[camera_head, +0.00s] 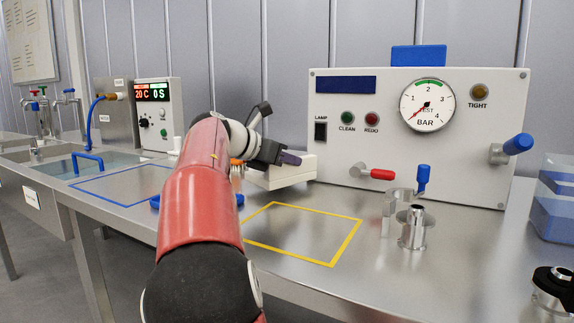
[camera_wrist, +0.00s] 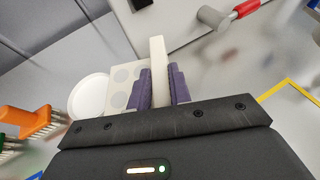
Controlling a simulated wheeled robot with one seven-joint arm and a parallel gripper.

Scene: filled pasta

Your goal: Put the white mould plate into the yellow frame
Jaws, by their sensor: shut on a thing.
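The gripper is shut on this rib. The yellow frame (camera_head: 333,265) is an outline on the steel bench with bare metal inside. Its corner also shows at the right of the wrist view (camera_wrist: 290,83). Whether the plate touches the bench is unclear.
The test panel (camera_head: 330,110) stands behind, with a red-handled lever (camera_head: 381,174) sticking out. A metal fitting with a blue-handled clamp (camera_head: 422,182) stands right of the frame. An orange-backed brush (camera_wrist: 35,122) and a white round dish (camera_wrist: 88,96) lie left in the wrist view.

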